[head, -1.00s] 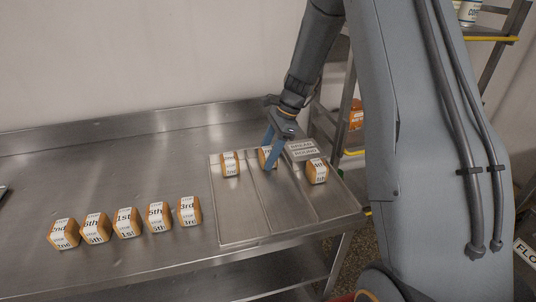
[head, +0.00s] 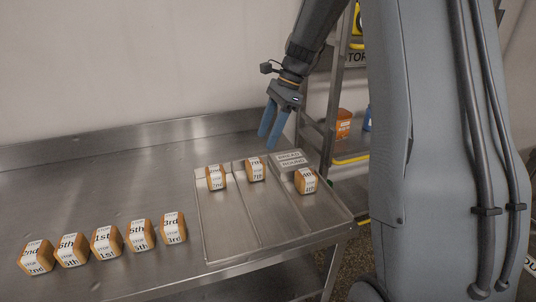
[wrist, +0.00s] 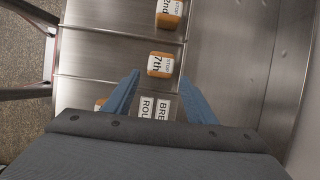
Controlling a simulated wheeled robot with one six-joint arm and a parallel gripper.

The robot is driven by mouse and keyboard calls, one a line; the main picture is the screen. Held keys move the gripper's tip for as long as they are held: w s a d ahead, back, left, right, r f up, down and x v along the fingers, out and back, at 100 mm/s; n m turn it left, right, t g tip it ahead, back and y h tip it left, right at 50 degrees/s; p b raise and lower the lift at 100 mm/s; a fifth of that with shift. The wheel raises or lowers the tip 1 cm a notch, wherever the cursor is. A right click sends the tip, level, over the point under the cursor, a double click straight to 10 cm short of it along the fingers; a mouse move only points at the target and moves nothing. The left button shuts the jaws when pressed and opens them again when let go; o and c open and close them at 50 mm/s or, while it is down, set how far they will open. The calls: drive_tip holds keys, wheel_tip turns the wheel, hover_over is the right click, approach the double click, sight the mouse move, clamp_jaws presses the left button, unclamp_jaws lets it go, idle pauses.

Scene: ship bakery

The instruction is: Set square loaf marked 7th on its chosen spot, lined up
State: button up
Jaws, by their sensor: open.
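The square loaf marked 7th (head: 256,170) sits upright in the middle lane of the metal tray (head: 222,228), near its back end. It also shows in the wrist view (wrist: 161,64), beyond my fingertips and apart from them. My gripper (head: 270,142) is open and empty, raised above the back of the tray. In the wrist view my two blue fingers (wrist: 160,85) are spread with nothing between them. A loaf marked 2nd (head: 216,177) stands in the tray's left lane. Another loaf, apparently 4th (head: 306,181), stands in the right lane.
Several marked loaves stand in a row on the steel counter, left of the tray, including 1st (head: 106,242) and 3rd (head: 173,228). A label plate (head: 291,160) lies at the tray's back right. A shelf ladder (head: 335,110) stands behind the counter's right end. The front of the tray is clear.

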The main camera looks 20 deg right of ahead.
drive_tip(key=s+a+f+n+h, duration=0.1)
drive_tip(key=s+f+n, duration=0.1)
drive_tip(key=s+n, duration=0.4)
drive_tip(key=s+a+f+n+h, duration=0.2)
drive_tip(key=s+n, duration=0.4)
drive_tip(key=s, duration=0.4)
drive_tip(key=s+a+f+n+h, duration=0.1)
drive_tip(key=s+f+n, duration=0.3)
drive_tip(key=s, duration=0.5)
drive_tip(key=shift+a+f+n+t, duration=0.1)
drive_tip(key=shift+f+n+t, duration=0.1)
drive_tip(key=shift+n, duration=0.3)
drive_tip(key=shift+a+f+n+t, duration=0.1)
drive_tip(key=shift+n+t, duration=0.1)
drive_tip(key=shift+n, duration=0.3)
